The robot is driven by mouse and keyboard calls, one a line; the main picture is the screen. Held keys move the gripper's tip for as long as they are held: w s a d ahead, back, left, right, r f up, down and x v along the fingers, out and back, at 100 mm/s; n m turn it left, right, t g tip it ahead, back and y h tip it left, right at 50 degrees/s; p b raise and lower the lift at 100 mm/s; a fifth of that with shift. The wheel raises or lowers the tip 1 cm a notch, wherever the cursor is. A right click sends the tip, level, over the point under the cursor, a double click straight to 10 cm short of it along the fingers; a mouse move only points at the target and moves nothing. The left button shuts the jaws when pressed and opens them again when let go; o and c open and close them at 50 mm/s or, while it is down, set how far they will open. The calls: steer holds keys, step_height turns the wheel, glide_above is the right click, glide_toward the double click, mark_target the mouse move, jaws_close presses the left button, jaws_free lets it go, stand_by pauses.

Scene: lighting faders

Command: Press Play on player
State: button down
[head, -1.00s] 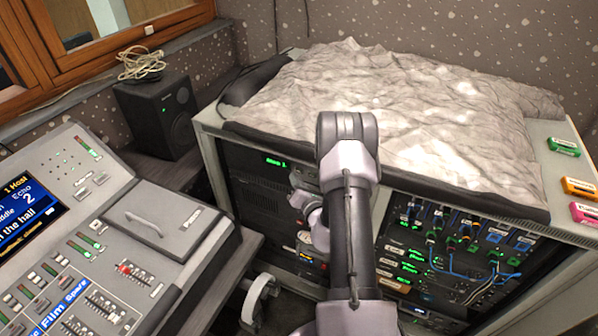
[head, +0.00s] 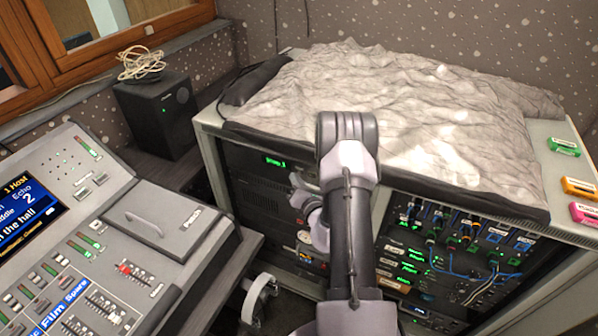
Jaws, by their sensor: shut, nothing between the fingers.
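A dark rack unit with a small green display (head: 276,162) sits in the upper left bay of the rack. I cannot tell for sure that it is the player, and no Play label is readable. My arm stands upright in front of the rack and covers the right part of this bay. My pale wrist links show at the arm's left side, close to the rack front. My gripper's fingers are hidden behind the arm and wrist, so contact with any button cannot be seen.
The rack's grey cabinet (head: 207,160) carries a crumpled pale cover (head: 400,100). Its right bay holds patch cables (head: 465,250). A mixing desk (head: 140,265) stands at the left, with a black speaker (head: 155,118) behind it. Coloured labelled blocks lie on the cabinet's right edge.

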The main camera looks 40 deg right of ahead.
steer(key=shift+d, duration=0.1)
stand_by(0.4)
steer(key=shift+w+d, duration=0.15)
steer(key=shift+d, duration=0.15)
steer(key=shift+w+d, duration=0.1)
steer(key=shift+d, duration=0.2)
stand_by(0.6)
steer(key=shift+s+a, duration=0.25)
steer(key=shift+a, duration=0.4)
steer(key=shift+a, duration=0.1)
steer(key=shift+s+a, duration=0.3)
steer(key=shift+a, duration=0.45)
steer(key=shift+s+a, duration=0.35)
steer(key=shift+a, duration=0.4)
steer(key=shift+s+a, duration=0.3)
steer(key=shift+a, duration=0.45)
